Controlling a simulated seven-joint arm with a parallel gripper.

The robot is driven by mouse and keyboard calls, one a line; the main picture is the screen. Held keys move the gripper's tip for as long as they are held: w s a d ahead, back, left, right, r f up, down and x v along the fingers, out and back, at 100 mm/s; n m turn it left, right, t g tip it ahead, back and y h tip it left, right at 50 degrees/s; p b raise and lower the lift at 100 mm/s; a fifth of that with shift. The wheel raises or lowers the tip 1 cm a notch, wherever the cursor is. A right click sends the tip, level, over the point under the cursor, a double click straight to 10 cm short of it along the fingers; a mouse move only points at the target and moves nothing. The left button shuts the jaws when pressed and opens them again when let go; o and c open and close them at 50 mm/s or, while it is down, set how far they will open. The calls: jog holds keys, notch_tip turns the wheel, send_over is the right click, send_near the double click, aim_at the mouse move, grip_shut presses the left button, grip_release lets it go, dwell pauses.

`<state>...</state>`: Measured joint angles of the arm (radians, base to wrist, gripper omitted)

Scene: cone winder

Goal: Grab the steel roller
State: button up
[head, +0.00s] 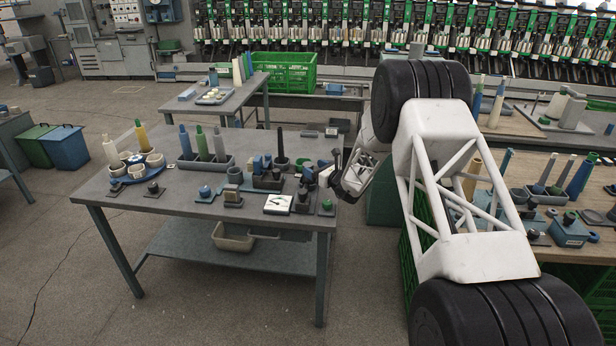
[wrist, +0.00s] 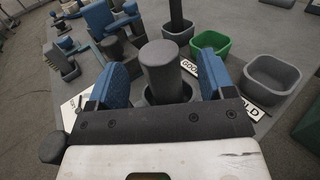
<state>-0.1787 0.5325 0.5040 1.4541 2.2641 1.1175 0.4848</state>
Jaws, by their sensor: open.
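A grey cylinder, which looks like the steel roller (wrist: 162,68), stands upright in a dark round holder (wrist: 184,91) in the wrist view. My gripper (wrist: 163,80) is open, with one blue-padded finger to the left of the roller and one to the right. Gaps show between the roller and both pads. The lower part of the roller is hidden in the holder and behind the gripper's dark front. In the head view my gripper (head: 338,178) is at the right end of the grey table (head: 150,207); I cannot pick out the roller there.
A green bin (wrist: 211,42) and a grey bin (wrist: 271,82) with labels stand right of the roller. A dark rod (wrist: 176,14) stands beyond it. Blue and grey fixtures (wrist: 98,18) crowd the left.

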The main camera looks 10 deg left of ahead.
aim_at(305, 163)
jog(key=shift+a, duration=0.1)
jog(key=shift+x, duration=2.6)
jog(key=shift+r, duration=0.1)
jog(key=shift+c, duration=0.3)
jog(key=c, duration=1.2)
jog(key=shift+r, duration=0.1)
jog(key=shift+r, duration=4.95)
